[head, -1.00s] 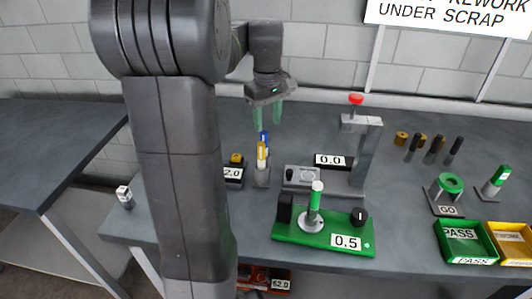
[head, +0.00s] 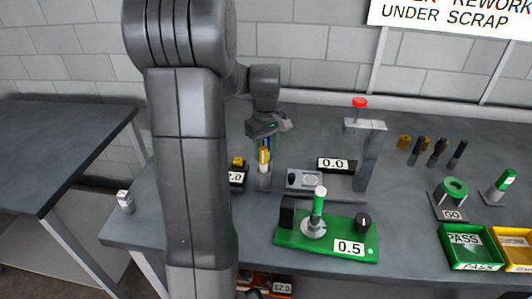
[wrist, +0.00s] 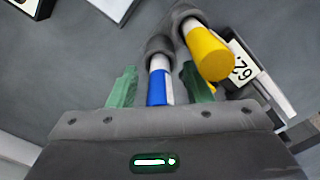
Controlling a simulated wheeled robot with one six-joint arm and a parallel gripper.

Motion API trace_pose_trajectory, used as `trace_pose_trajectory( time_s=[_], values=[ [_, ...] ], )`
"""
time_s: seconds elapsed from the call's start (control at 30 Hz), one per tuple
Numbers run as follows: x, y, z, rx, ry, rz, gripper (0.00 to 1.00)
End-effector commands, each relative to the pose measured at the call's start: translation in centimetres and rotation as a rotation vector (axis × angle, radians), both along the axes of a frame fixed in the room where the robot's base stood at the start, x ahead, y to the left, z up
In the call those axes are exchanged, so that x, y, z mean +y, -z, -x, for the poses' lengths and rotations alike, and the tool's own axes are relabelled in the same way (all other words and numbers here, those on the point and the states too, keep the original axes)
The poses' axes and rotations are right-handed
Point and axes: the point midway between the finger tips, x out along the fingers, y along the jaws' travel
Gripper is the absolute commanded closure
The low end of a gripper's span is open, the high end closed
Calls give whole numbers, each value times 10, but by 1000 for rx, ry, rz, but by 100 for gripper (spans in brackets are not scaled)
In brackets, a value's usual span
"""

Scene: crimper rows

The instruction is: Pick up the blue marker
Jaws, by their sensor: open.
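The blue marker (wrist: 157,88) stands in a dark grey holder cup in the wrist view, its blue end toward me, with a white band below. My gripper (wrist: 160,87) is open, with its green fingers on either side of the blue marker; I cannot tell whether they touch it. A yellow marker (wrist: 208,54) stands in the neighbouring cup, just right of the right finger and close to it. In the head view my gripper (head: 265,143) is over the holder (head: 263,182), where the yellow marker (head: 264,156) shows and the blue one is mostly hidden.
A green fixture (head: 290,241) labelled 0.5 stands in front, right of the holder. A grey gauge stand (head: 367,160) with a red knob is behind it. Green (head: 470,264) and yellow trays are at the right. The front left of the bench is mostly clear.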

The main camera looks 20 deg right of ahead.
Motion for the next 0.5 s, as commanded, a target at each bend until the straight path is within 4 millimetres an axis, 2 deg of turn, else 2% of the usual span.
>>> trace_pose_trajectory(
  time_s=[0.07, 0.27, 0.5],
  values=[
    [0, 0, 0, 0, 0, 0, 59],
    [0, 0, 0, 0, 0, 0, 98],
    [0, -1, 0, 0, 0, 0, 100]
  ],
)
